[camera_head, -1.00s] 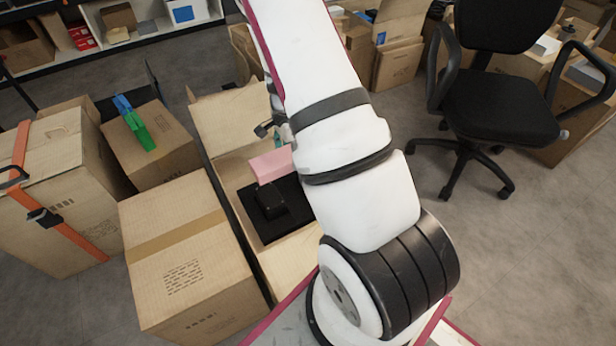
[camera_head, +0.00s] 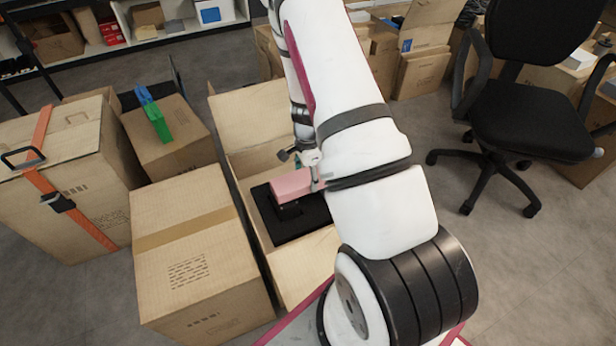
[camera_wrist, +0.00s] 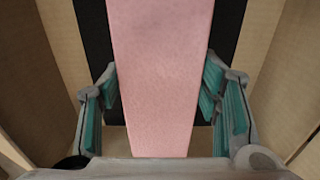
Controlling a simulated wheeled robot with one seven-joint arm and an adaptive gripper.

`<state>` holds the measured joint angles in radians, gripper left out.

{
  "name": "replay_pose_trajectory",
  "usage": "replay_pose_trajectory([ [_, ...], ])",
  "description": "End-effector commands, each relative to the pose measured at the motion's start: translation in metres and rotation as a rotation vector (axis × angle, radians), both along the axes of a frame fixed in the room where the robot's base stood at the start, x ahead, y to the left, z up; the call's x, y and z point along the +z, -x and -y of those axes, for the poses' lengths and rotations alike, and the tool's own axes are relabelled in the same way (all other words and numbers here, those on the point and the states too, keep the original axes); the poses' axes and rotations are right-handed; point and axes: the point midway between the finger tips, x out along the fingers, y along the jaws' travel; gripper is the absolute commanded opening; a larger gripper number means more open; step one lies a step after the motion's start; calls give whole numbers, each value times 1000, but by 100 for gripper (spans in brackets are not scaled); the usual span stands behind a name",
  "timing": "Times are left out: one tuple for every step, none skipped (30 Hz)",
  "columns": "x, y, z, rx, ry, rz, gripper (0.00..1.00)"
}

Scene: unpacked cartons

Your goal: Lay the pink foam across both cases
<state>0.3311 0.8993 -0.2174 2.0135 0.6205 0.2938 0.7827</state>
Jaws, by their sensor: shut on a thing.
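The pink foam (camera_head: 291,186) is a block held between the fingers of my gripper (camera_head: 314,172). In the wrist view the foam (camera_wrist: 160,70) runs lengthwise between the two teal-padded fingers (camera_wrist: 160,95). It is over the open carton (camera_head: 245,118). A small black case (camera_head: 288,211) shows under and in front of the foam, on a black insert (camera_head: 290,230) in the carton. The foam hides part of this case, and I cannot tell whether they touch. I cannot make out a second case; foam and arm cover that area.
A closed carton (camera_head: 195,250) stands close on the left of the open one. Behind it are a carton with blue and green items (camera_head: 160,128) and a strapped carton (camera_head: 75,150). A black office chair (camera_head: 535,120) stands at right. Carton walls flank the gripper in the wrist view.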

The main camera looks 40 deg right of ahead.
Motion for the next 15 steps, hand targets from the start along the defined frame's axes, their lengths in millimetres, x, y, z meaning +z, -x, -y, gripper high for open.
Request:
replay_pose_trajectory([
  [0,0,0,0,0,0,40],
  [0,0,0,0,0,0,40],
  [-1,0,0,0,0,0,40],
  [-3,0,0,0,0,-1,40],
  [-4,0,0,0,0,-1,40],
  [-5,0,0,0,0,-1,40],
  [-6,0,0,0,0,-1,40],
  [-6,0,0,0,0,-1,40],
  [-8,0,0,0,0,-1,40],
  [-8,0,0,0,0,-1,40],
  [-9,0,0,0,0,-1,40],
  [-10,0,0,0,0,-1,40],
  [-9,0,0,0,0,-1,64],
  [-9,0,0,0,0,-1,71],
  [-9,0,0,0,0,-1,78],
])
